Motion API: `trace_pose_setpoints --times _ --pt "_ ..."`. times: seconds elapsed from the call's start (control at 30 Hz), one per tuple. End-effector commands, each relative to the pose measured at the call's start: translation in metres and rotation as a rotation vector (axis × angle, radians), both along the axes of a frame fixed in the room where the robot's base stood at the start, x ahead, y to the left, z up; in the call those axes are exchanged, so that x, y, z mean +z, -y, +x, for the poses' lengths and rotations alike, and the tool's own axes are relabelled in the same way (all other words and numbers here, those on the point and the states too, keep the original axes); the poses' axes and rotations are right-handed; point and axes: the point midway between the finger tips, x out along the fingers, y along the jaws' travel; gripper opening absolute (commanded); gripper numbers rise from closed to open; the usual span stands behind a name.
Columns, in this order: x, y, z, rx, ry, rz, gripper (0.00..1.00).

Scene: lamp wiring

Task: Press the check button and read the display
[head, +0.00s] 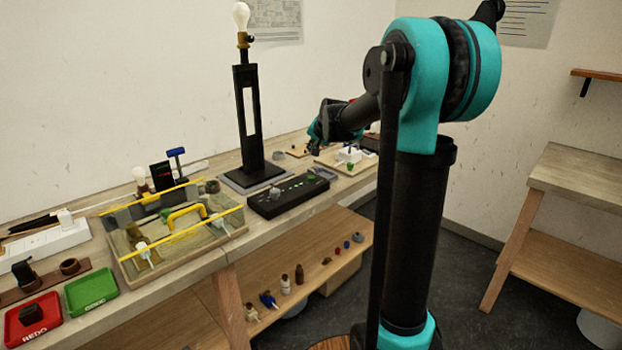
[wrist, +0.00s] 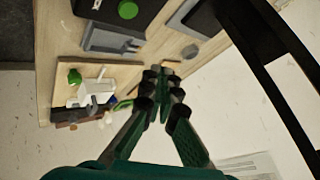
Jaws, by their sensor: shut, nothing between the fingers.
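A long black box (head: 287,194) lies on the workbench, with a round green button (head: 312,177) near its right end and small marks along its top. In the wrist view a green button (wrist: 128,9) shows on a dark box at the top edge. No readable display shows on it. My gripper (head: 316,138) is small in the head view, above the bench behind the box; in the wrist view my gripper (wrist: 160,74) has its fingertips together and empty, apart from the button.
A black lamp stand (head: 249,125) with a bulb stands behind the box. A tray with yellow bars (head: 172,240), a red tray (head: 33,322) and a green tray (head: 91,291) lie to the left. A white block (head: 348,155) sits on a board to the right.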

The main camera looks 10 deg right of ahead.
Motion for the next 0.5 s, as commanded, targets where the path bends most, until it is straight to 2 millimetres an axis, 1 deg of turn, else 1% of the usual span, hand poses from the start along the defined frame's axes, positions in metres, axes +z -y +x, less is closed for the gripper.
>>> trace_pose_setpoints --times 0.3,0.5 --pt "-0.041 0.000 0.000 0.000 0.000 0.000 0.00" --pt "-0.063 0.000 0.000 0.000 0.000 0.000 0.00"
